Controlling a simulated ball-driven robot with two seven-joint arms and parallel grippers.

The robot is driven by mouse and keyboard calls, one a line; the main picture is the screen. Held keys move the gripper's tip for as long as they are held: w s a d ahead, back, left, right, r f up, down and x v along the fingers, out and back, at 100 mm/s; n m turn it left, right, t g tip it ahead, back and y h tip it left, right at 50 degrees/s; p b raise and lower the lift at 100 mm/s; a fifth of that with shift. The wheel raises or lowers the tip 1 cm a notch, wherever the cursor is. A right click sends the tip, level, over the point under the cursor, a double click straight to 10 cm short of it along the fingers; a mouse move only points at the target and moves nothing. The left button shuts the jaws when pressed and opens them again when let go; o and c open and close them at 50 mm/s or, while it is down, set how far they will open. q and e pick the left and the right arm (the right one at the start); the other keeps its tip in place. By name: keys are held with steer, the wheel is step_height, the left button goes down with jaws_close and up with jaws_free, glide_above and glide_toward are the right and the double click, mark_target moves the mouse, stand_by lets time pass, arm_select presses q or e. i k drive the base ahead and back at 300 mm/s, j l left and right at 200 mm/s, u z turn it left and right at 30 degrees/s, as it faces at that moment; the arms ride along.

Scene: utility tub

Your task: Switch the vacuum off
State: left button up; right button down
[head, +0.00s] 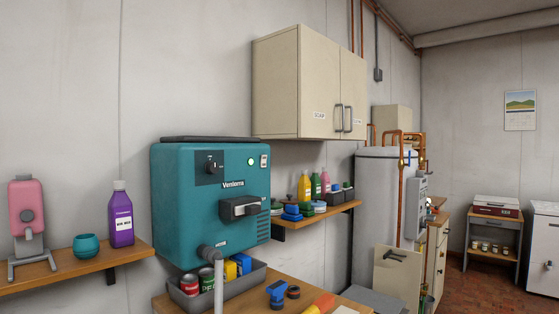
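The vacuum looks to be the teal wall unit (185,215) marked "Ventorra", left of centre in the head view. A dark panel on its upper front carries a small switch or knob (212,164); its exact setting is too small to read. A round light (250,162) to the right of it glows green. A small pale plate or switch (264,161) sits at the upper right. A black handle or latch (239,207) is lower on the front. A grey hose (218,285) runs down from the unit's bottom. Neither of my grippers is in view.
A grey bin (240,290) of cans stands below the unit on a wooden bench (285,282) with a blue tool (277,292). A left shelf (70,272) holds a purple bottle (121,218). A cream cabinet (290,85) hangs above right. The space before the unit's front looks clear.

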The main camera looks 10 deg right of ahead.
mark_target(264, 158)
steer(key=i+l, duration=0.25)
steer(key=l, duration=0.2)
steer(key=i+l, duration=0.3)
steer(key=l, duration=0.15)
steer(key=i+l, duration=0.25)
steer(key=l, duration=0.15)
steer(key=u, duration=1.2)
